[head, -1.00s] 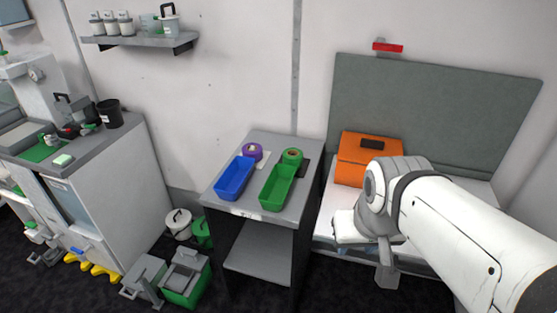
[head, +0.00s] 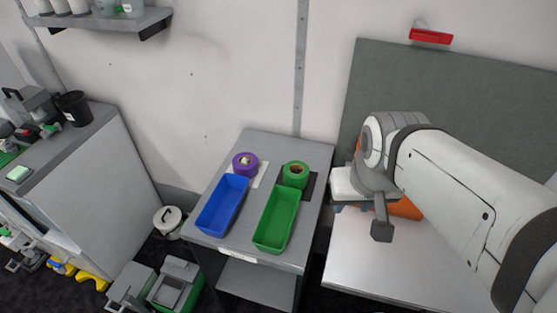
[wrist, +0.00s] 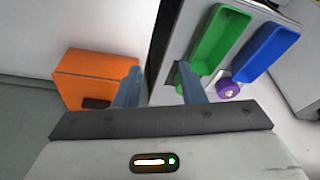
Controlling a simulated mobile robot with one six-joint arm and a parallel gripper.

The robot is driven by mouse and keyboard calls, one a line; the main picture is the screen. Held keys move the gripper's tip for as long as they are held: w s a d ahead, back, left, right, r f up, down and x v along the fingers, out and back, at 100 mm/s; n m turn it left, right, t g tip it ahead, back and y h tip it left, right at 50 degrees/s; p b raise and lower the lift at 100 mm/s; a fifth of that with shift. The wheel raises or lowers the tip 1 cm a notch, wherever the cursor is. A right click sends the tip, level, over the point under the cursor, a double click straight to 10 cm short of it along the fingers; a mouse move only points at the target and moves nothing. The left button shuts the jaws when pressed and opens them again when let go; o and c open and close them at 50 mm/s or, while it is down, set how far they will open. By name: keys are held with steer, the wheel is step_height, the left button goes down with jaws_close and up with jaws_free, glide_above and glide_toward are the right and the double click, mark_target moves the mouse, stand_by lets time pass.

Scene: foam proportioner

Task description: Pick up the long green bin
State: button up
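The long green bin (head: 276,220) is an empty, open trough on the small grey table's top, right of a similar blue bin (head: 222,205). In the wrist view the green bin (wrist: 219,40) is at the upper right, beyond my right finger. My gripper (wrist: 158,70) is open, with its two blue-grey fingers apart and nothing between them. In the head view my arm's end is right of the small table, above the bench. It is apart from the green bin. The fingers are mostly hidden there.
A green tape roll (head: 296,174) sits just behind the green bin, and a purple roll (head: 245,163) behind the blue one. An orange case (wrist: 95,77) is on the bench (head: 375,262), partly hidden by my arm in the head view. A wall rises behind the table.

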mark_target(278, 226)
steer(key=shift+o, duration=0.2)
steer(key=shift+s+r, duration=0.1)
steer(key=shift+o, duration=0.8)
steer(key=shift+a, duration=0.15)
steer(key=o, duration=0.7)
steer(key=w+a+f+b, duration=0.1)
steer(key=w+a+f, duration=0.1)
steer(key=w+a+f+m+g, duration=0.1)
steer(key=w+a+f, duration=0.1)
steer(key=w+f, duration=0.1)
steer(key=w+a+f+m+b, duration=0.1)
steer(key=w+a+f, duration=0.1)
steer(key=w, duration=0.1)
steer(key=shift+w+a+f+g+b, duration=0.1)
steer(key=shift+a+f+g+b, duration=0.1)
steer(key=shift+a+g+b, duration=0.2)
steer(key=o, duration=0.5)
steer(key=w+a+f+m+g+b, duration=0.1)
steer(key=w+a+f, duration=0.3)
steer(key=f, duration=0.3)
steer(key=shift+a+m, duration=0.3)
steer(key=shift+a, duration=0.55)
steer(key=shift+a+f, duration=0.15)
steer(key=shift+f, duration=2)
steer(key=shift+a+f, duration=0.1)
steer(key=shift+f, duration=2.05)
